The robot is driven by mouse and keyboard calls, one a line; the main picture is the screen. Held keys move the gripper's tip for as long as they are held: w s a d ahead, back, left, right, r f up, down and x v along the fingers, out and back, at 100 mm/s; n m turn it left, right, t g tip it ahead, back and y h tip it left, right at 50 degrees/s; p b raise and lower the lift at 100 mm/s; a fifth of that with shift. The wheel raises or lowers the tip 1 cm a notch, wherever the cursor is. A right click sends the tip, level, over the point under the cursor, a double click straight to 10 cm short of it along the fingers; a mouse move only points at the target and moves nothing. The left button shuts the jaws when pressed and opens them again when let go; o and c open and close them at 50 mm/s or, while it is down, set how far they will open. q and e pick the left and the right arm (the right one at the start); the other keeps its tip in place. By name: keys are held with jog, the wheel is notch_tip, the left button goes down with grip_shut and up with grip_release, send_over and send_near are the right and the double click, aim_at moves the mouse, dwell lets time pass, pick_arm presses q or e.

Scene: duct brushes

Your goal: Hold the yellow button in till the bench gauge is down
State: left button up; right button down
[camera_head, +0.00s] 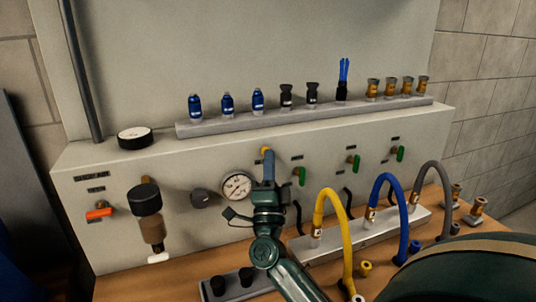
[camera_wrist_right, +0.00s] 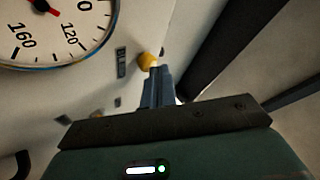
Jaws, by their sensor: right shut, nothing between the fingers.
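The yellow button (camera_head: 265,150) is on the sloping front panel of the bench, up and right of the round white bench gauge (camera_head: 237,187). My right gripper (camera_head: 268,158) is shut and empty, its fingertips right at the button. In the right wrist view the yellow button (camera_wrist_right: 147,60) shows just beyond the closed fingertips (camera_wrist_right: 155,70). They look in contact, but I cannot tell how far the button is pressed. The gauge (camera_wrist_right: 55,30) is cut off there; its red hub and a short dark piece of needle show, and I cannot read its value. My left gripper is not in view.
Yellow (camera_head: 347,225), blue (camera_head: 404,225) and grey hoses arch over the lower right. A rack (camera_head: 240,125) of fittings stands on top.

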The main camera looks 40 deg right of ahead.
jog(key=shift+s, duration=0.1)
jog(key=shift+s+a+p, duration=0.3)
jog(key=shift+s+p, duration=0.05)
jog(key=shift+s, duration=0.45)
jog(key=s, duration=0.1)
jog(key=s+a+p, duration=0.1)
jog(key=s, duration=0.2)
jog(key=shift+s+a, duration=0.25)
jog(key=shift+s, duration=0.1)
jog(key=shift+f, duration=0.1)
dwell(0.3)
